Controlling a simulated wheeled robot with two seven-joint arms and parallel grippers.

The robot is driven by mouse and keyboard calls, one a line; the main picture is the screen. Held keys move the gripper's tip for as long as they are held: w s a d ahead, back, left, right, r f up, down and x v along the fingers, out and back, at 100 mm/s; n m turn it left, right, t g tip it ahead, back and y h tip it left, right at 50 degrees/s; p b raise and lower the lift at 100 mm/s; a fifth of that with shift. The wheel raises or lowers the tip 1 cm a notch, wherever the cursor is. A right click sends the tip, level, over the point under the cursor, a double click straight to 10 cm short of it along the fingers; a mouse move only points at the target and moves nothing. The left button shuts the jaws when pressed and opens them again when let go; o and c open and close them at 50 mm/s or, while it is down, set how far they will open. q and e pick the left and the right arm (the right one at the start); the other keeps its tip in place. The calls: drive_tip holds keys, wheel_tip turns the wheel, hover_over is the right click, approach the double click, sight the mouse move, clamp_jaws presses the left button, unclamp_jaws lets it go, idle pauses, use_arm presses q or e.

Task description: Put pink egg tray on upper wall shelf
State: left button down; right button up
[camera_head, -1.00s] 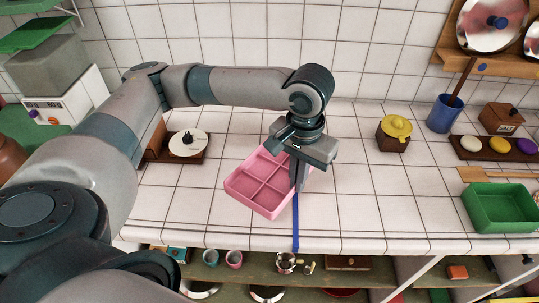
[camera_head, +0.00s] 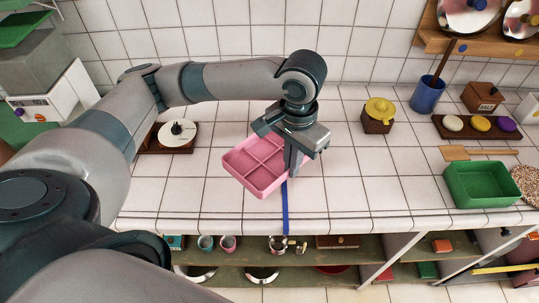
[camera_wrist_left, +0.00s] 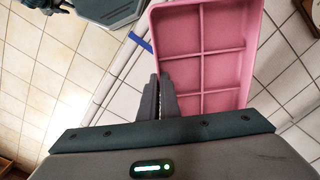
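The pink egg tray (camera_head: 262,165), a shallow tray with square compartments, is at the front middle of the tiled counter (camera_head: 350,190). I cannot tell whether it touches the tiles. My left gripper (camera_head: 292,168) points down at the tray's right side. In the left wrist view the tray (camera_wrist_left: 205,55) fills the upper middle, and the gripper's fingers (camera_wrist_left: 160,97) are close together around the tray's near left wall, apparently shut on it. The fingertips are partly hidden. A wooden wall shelf (camera_head: 432,38) with shiny plates is at the upper right. My right gripper is out of view.
A yellow-lidded pot (camera_head: 378,117), blue cup (camera_head: 427,95), green bin (camera_head: 482,186) and dark tray (camera_head: 477,128) with round pieces stand to the right. A white disc (camera_head: 177,134) lies at left. A blue strip (camera_head: 286,208) crosses the counter front. Lower shelves hold cups.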

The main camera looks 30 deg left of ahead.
sight(273, 147)
use_arm(q)
drive_tip(key=w+a+f, duration=0.1)
drive_tip(key=a, duration=0.1)
drive_tip(key=w+a+f+p, duration=0.1)
drive_tip(key=w+a+f, duration=0.1)
drive_tip(key=a, duration=0.1)
drive_tip(key=w+a+f, duration=0.1)
drive_tip(key=a+f, duration=0.1)
drive_tip(key=shift+w+a+p, duration=0.25)
drive_tip(key=shift+w+p, duration=0.05)
drive_tip(key=shift+p, duration=0.1)
drive_tip(key=shift+w+a+f, duration=0.2)
drive_tip(key=shift+a+f, duration=0.1)
drive_tip(key=shift+f, duration=0.1)
wheel_tip(273, 147, down, 3)
drive_tip(key=shift+f+p, duration=0.2)
drive_tip(key=shift+p, duration=0.5)
drive_tip(key=shift+f, duration=0.25)
